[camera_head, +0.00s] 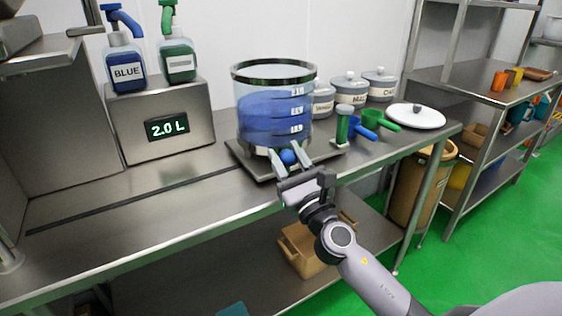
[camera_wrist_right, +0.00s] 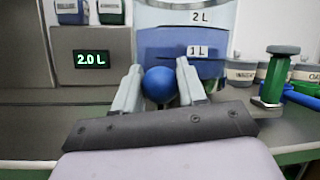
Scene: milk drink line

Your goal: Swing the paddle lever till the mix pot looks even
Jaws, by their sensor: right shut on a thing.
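The mix pot (camera_head: 262,126) is a clear, marked vessel with a dark rim, standing on a dark base plate (camera_head: 262,176) on the bench. It holds blue liquid in lighter and darker bands, and it also shows in the right wrist view (camera_wrist_right: 184,35). A round blue knob (camera_head: 287,157) is at the pot's front, low down; I take it for the paddle lever's end. My right gripper (camera_head: 290,160) is shut on the blue knob (camera_wrist_right: 159,84), with one finger on each side. The lever's shaft and the paddle are hidden. My left gripper is not in view.
A steel box with a 2.0 L display (camera_head: 167,127) stands left, carrying a blue bottle (camera_head: 125,65) and a green bottle (camera_head: 177,58). Right of the pot are a green-topped stamp (camera_head: 342,126), blue and green scoops, lidded jars (camera_head: 350,88) and a white lid (camera_head: 415,116). The front-left bench is clear.

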